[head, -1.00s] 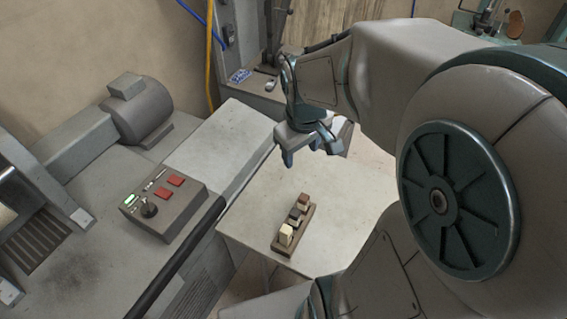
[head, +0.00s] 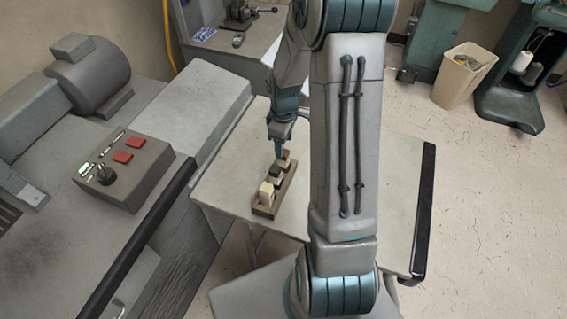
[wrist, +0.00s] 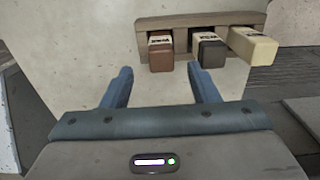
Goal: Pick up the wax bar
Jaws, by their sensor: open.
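A small brown holder (head: 264,211) stands on the light table and carries three wax bars in a row. In the wrist view the holder (wrist: 200,20) is at the top, with a brown bar (wrist: 161,56), a black bar (wrist: 209,51) and a cream bar (wrist: 256,47) from left to right. In the head view the cream bar (head: 266,192) is nearest. My gripper (head: 280,145) is above the far end of the holder, partly hidden by my arm. In the wrist view my gripper (wrist: 162,78) is open and empty, with the brown bar beyond and between its fingertips.
The table (head: 405,180) is otherwise clear in the visible part. A control box (head: 123,170) with red buttons sits on the machine at left, whose dark rail (head: 135,245) runs along the table's left side. A bin (head: 463,76) stands on the floor at upper right.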

